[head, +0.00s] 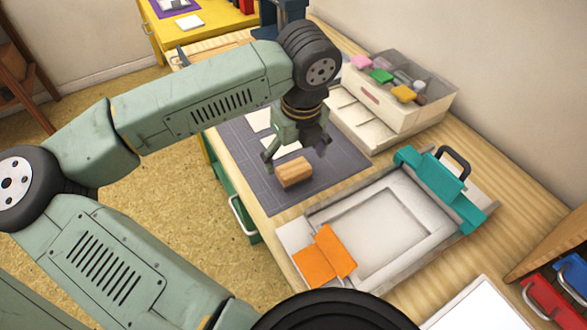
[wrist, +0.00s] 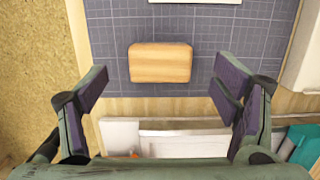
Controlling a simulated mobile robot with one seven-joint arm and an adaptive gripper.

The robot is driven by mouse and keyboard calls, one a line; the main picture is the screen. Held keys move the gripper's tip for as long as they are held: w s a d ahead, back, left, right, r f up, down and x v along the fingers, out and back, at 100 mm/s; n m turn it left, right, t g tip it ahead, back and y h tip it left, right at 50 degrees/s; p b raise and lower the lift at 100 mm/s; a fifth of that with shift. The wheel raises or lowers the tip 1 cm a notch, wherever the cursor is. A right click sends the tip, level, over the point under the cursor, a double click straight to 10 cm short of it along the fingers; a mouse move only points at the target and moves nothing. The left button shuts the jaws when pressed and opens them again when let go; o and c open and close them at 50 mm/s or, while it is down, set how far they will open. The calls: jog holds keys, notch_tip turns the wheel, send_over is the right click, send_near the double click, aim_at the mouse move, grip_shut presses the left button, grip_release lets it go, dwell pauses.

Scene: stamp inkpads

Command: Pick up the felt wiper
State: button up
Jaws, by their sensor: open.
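A light wooden block (head: 294,173), which looks like the back of the felt wiper, lies on the dark gridded mat (head: 318,188). No felt shows on it. In the wrist view the block (wrist: 160,63) lies lengthwise left to right near the mat's edge. My gripper (head: 296,153) is open and empty above the block. In the wrist view the fingers (wrist: 160,84) are spread to either side, wider than the block, which sits slightly above the line between the fingertips. I see no contact with it.
A pale framed tray (head: 345,278) with orange cloths (head: 325,257) and a teal handled piece (head: 435,180) stands in front of the mat. A box of coloured pads (head: 400,95) stands behind right. White sheets lie on the mat beyond the block.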

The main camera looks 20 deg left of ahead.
aim_at(294, 168)
jog(key=shift+w+f+p, duration=0.1)
jog(key=shift+f+p, duration=0.7)
jog(key=shift+f, duration=1.6)
jog(key=shift+c, duration=0.6)
jog(key=c, duration=1.1)
